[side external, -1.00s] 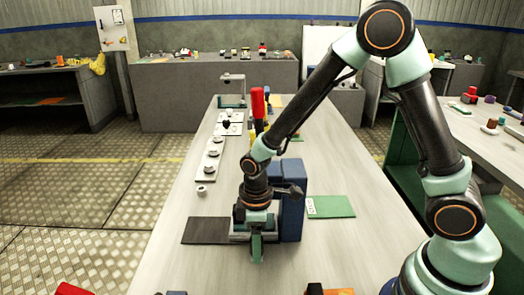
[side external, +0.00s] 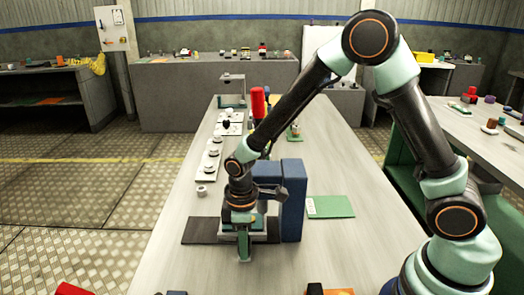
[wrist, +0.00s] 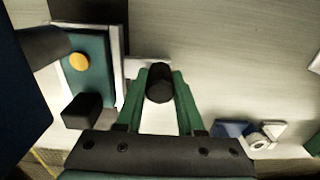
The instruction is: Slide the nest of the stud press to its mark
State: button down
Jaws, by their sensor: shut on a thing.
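The stud press (side external: 293,205) is a dark blue upright frame in the side view, right of my gripper (side external: 244,245). In the wrist view my gripper (wrist: 161,76) has its green fingers shut on a black round knob (wrist: 160,86). The knob appears joined by a light bar to the nest (wrist: 98,85), a teal plate with pale edges, left of the fingers. An orange disc (wrist: 79,61) and a black block (wrist: 82,111) are on the nest. In the side view my wrist hides much of the nest. I cannot make out its mark.
A dark plate (side external: 200,230) lies left of the press and a green mat (side external: 330,206) right of it. Pale strips with round parts (side external: 210,158) and a white ring (side external: 201,190) lie farther back left. A red-topped tool (side external: 258,103) stands behind my arm.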

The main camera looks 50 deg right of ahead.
jog(key=w+a, duration=0.6)
jog(key=shift+c, duration=2.2)
grip_release()
jog(key=shift+s, duration=0.1)
jog(key=shift+d, duration=0.1)
notch_tip(320, 180, up, 11)
jog(key=s+d+r+m+t, duration=0.3)
jog(key=s+d+r+m, duration=0.15)
jog(key=d+r, duration=0.55)
jog(key=s+d+r+m+t, duration=0.1)
jog(key=s+d+m+t, duration=0.1)
jog(key=s+d+m, duration=0.2)
jog(key=s+d, duration=0.3)
jog(key=s, duration=0.2)
jog(key=shift+s+d+t, duration=0.15)
jog(key=shift+s+t, duration=0.15)
jog(key=shift+s, duration=0.1)
